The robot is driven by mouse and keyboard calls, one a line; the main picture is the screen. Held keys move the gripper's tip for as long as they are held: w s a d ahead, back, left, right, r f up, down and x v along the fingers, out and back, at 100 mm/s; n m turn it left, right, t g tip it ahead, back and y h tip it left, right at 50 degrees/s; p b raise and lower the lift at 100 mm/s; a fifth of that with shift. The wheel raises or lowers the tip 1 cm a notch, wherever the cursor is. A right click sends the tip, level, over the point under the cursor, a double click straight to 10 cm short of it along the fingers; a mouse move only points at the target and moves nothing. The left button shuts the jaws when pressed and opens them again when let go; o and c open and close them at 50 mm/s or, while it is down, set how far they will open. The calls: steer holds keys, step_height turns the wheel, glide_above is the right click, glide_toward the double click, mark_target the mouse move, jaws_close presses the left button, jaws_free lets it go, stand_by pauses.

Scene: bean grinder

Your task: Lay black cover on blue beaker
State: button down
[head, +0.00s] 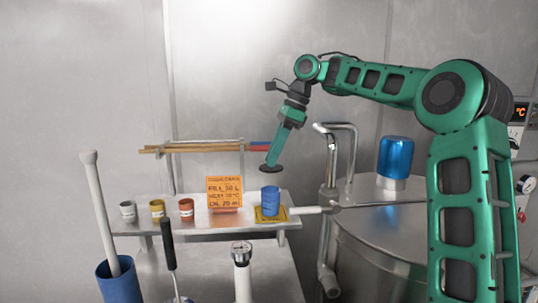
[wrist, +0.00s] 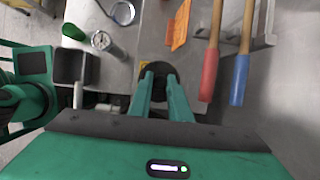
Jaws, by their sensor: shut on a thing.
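The black cover (head: 270,169) is a dark flat disc held at the tips of my gripper (head: 273,160), which is shut on it. The fingers point down. In the head view the cover is above the blue beaker (head: 270,201), with a visible gap between them. The beaker stands upright on a yellow mat (head: 282,215) on the shelf. In the wrist view the cover (wrist: 160,70) shows between and beyond the fingertips of my gripper (wrist: 160,84). The beaker is hidden there, and only an edge of yellow mat (wrist: 144,77) shows.
An orange sign (head: 224,192) stands left of the beaker on the metal shelf (head: 208,218). Small grey, yellow and red-brown cups (head: 186,207) stand farther left. Rods with red and blue handles (wrist: 242,76) lie behind. A metal tank and pipes (head: 345,150) are at the right.

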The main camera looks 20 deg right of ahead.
mark_target(276, 167)
steer(key=shift+a+f, duration=0.1)
steer(key=shift+f, duration=2.9)
steer(key=shift+f, duration=0.2)
steer(key=c, duration=1.6)
jaws_free()
steer(key=shift+o, duration=0.2)
steer(key=v, duration=1)
steer(key=shift+r, duration=0.3)
